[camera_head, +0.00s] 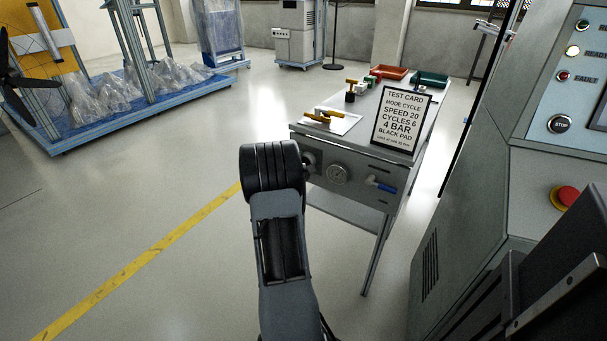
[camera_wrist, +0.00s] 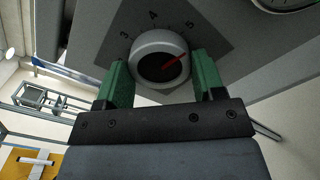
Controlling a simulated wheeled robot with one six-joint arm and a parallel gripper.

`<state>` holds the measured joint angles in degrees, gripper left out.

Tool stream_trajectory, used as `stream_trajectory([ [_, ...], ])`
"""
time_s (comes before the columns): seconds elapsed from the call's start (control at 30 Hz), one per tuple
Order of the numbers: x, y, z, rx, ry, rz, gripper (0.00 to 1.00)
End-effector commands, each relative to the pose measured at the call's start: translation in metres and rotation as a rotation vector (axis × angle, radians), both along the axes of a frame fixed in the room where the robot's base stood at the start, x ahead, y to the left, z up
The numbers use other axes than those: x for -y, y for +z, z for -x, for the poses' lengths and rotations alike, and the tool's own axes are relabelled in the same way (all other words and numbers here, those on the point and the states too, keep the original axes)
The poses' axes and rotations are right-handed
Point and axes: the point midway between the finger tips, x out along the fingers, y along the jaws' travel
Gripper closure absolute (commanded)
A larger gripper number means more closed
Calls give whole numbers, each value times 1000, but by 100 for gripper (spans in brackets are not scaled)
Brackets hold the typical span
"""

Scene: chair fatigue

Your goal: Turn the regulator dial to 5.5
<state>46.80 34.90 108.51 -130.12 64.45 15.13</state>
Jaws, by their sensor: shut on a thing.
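The regulator dial (camera_wrist: 148,44) is a round, light grey knob with a red pointer, on a dark plate marked 3, 4 and 5 in the wrist view. The pointer aims up and right, a little past the 5 on the side away from the 4. My gripper (camera_wrist: 162,64) is shut on the dial, one green finger on each side. Any marks beyond the right finger are hidden. In the head view my wrist covers most of the dial, on the bench front (camera_head: 352,158), and the fingers are hidden.
A pressure gauge (camera_head: 337,174) and a blue-handled valve (camera_head: 381,184) sit right of the dial. A test card (camera_head: 401,120) reading 4 BAR stands on the bench among small parts. A grey machine cabinet with a red button (camera_head: 568,196) stands at the right.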

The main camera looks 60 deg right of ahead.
Motion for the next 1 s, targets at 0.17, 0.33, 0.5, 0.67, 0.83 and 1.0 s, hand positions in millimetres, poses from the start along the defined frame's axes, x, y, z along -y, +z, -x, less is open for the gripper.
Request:
stream_trajectory([
  [0.17, 0, -5, 0, 111, 0, 1, 61],
  [0.33, 0, -3, 0, 184, -1, 2, 61],
  [0.5, 0, -2, 0, 226, 0, 2, 61],
  [0.67, 0, -1, 0, 243, 0, 0, 61],
  [0.83, 0, 0, 0, 247, 0, 0, 61],
  [1.0, 0, 0, 0, 246, -1, 0, 61],
])
